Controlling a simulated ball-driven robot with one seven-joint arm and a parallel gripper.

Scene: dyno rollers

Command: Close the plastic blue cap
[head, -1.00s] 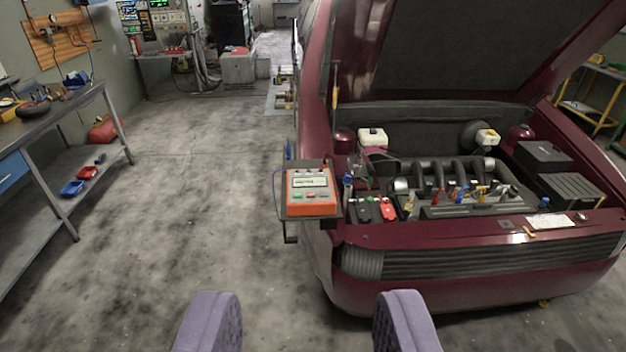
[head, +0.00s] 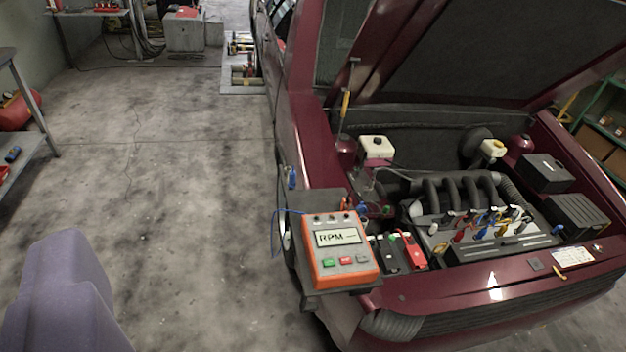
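A small blue cap (head: 557,229) sits at the front right of the engine bay, just behind the front panel of the dark red car (head: 460,285). It is too small to tell whether it is open or shut. Another small blue piece (head: 362,208) is near the left side of the bay, beside the orange meter.
An orange RPM meter (head: 340,258) sits on a shelf at the car's front left corner, with a blue cable. Several coloured clips (head: 487,220) stand on the engine. The raised hood (head: 470,70) overhangs the bay. The floor (head: 170,200) left of the car is clear.

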